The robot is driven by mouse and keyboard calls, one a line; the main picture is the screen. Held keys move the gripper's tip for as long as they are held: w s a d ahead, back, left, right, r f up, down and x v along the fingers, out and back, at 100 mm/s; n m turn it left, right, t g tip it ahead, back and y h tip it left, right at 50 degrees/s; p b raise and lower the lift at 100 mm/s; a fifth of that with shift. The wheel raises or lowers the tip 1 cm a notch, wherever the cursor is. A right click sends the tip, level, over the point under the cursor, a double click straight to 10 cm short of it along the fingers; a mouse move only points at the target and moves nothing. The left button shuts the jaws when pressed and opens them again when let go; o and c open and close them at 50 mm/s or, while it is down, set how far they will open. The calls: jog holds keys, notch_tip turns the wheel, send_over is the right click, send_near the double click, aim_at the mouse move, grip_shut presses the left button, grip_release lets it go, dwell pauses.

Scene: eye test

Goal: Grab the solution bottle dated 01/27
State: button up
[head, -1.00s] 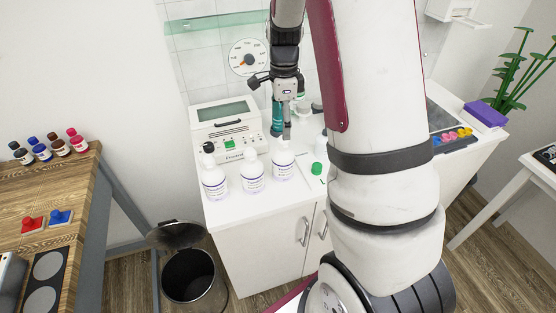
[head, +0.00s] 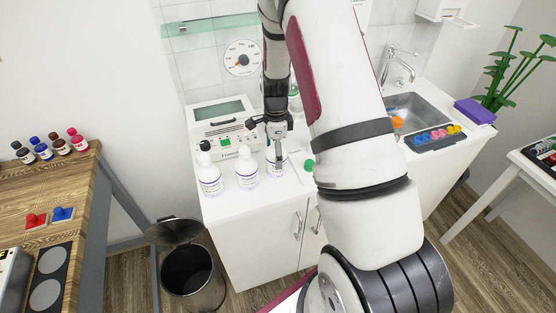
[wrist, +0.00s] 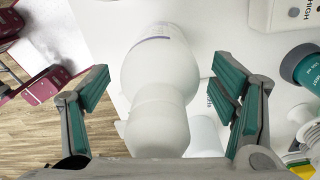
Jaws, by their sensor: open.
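Three white solution bottles with labels stand in a row on the white counter: left bottle (head: 209,180), middle bottle (head: 247,172) and right bottle (head: 272,168). The label dates are too small to read in the head view. My gripper (head: 278,150) is at the right bottle, partly covering it. In the wrist view my gripper (wrist: 160,76) is open, with teal-padded fingers apart on either side of a white bottle (wrist: 160,70). A gap shows between each finger and the bottle. A strip of its label shows at the top, unreadable.
A white device (head: 222,122) stands behind the bottles. A green-capped item (head: 309,165) is to the right, close to my arm. An open bin (head: 190,275) stands on the floor left of the counter. A sink (head: 415,108) and a dark tray (head: 430,139) lie farther right.

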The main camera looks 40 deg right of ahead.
jog(key=shift+f, duration=0.1)
jog(key=c, duration=1.6)
